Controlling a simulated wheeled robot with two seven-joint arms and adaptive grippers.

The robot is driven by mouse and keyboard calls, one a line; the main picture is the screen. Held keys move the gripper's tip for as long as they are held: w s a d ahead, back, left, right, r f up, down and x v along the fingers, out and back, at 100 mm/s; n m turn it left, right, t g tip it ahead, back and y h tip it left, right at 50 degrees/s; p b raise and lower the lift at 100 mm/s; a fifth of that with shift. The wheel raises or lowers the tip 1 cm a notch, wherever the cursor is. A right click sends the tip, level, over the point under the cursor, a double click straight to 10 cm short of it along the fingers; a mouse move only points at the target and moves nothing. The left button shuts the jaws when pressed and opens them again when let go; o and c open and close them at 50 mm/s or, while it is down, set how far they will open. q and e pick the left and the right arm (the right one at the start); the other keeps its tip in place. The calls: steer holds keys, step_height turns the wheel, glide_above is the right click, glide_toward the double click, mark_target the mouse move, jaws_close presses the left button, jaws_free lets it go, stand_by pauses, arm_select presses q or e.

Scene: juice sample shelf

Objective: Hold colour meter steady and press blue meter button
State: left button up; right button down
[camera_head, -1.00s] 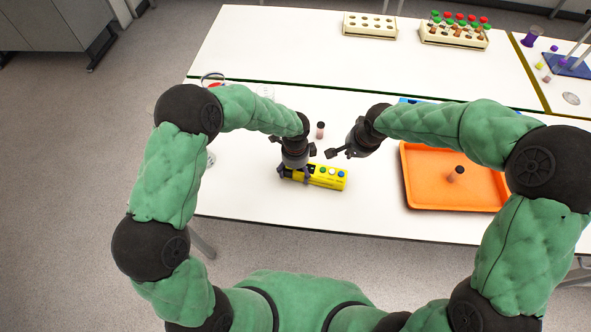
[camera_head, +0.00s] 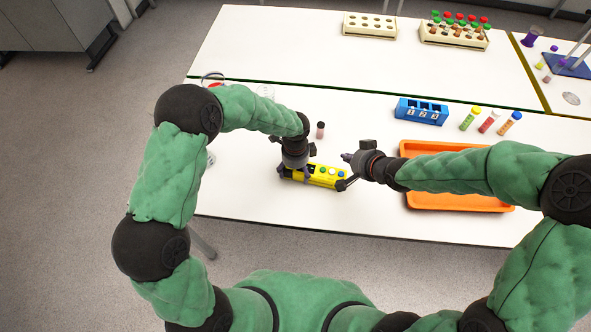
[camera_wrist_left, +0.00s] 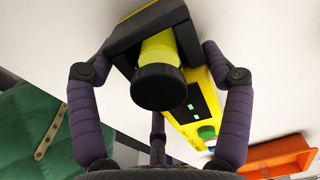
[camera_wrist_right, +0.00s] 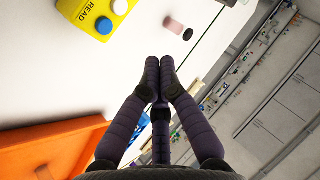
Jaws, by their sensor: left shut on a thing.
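The yellow colour meter (camera_head: 325,176) lies on the white table, with coloured buttons on its top. My left gripper (camera_head: 296,174) is shut on its left end; the left wrist view shows fingers around a yellow post with a black round cap (camera_wrist_left: 158,88). The blue button (camera_wrist_right: 104,25) shows beside a READ label in the right wrist view, near a white button (camera_wrist_right: 120,7). My right gripper (camera_wrist_right: 160,70) has its fingers together and empty, apart from the meter in that view. In the head view it is near the meter's right end.
An orange tray (camera_head: 455,203) lies at right, partly hidden by my right arm. A blue numbered rack (camera_head: 421,112) and capped tubes (camera_head: 489,121) are behind it. Table in front of the meter is clear.

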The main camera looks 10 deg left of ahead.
mark_target(343, 175)
arm_select(q)
steer(key=shift+s+f, duration=0.15)
arm_select(e)
steer(key=shift+f, duration=3.25)
steer(key=shift+f, duration=0.1)
steer(key=shift+f, duration=0.3)
steer(key=shift+r, duration=0.45)
steer(key=shift+r, duration=0.1)
steer(key=shift+r, duration=2.9)
